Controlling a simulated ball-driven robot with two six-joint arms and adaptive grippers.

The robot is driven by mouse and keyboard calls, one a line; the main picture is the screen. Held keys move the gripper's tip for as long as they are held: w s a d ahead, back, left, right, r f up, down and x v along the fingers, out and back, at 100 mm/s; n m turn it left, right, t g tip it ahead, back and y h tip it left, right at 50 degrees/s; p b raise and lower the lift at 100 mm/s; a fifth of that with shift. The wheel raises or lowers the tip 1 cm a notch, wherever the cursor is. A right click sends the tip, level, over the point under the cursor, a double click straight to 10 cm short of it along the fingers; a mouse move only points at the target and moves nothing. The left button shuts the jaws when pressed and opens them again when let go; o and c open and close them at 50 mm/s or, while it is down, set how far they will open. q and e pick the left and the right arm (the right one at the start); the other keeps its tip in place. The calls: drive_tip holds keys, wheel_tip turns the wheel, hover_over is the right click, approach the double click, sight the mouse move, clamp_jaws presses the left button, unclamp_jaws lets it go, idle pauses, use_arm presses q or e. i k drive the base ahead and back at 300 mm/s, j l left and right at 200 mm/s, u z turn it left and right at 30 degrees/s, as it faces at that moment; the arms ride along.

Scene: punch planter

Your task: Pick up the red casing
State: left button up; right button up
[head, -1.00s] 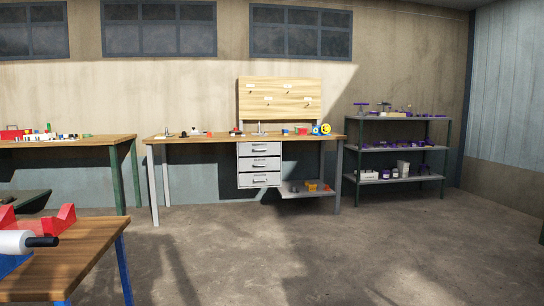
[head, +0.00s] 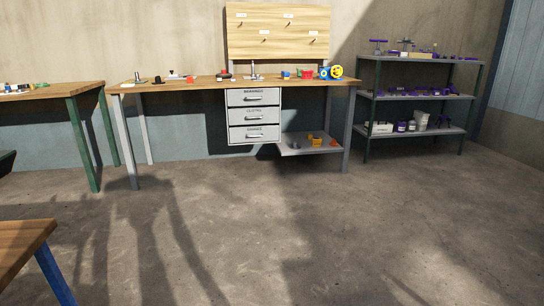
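Several small red things stand on the wooden workbench (head: 205,84) against the back wall. A red block-like thing (head: 306,74) is at its right part, beside a blue and yellow round thing (head: 331,72). A smaller red piece (head: 191,79) lies at its left part, and a red and dark thing (head: 224,76) is near the middle. They are too small to tell which one is the red casing. Neither of my grippers is in view.
A drawer unit (head: 254,116) hangs under the bench, with a low shelf (head: 300,147) beside it. A pegboard (head: 277,32) stands behind. A metal rack (head: 417,97) is at right. Tables' edges show at left (head: 60,92) and lower left (head: 20,238). The concrete floor between is clear.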

sight(306, 74)
drive_tip(key=i, duration=5.05)
drive_tip(key=l+z, duration=0.05)
drive_tip(key=l, duration=0.05)
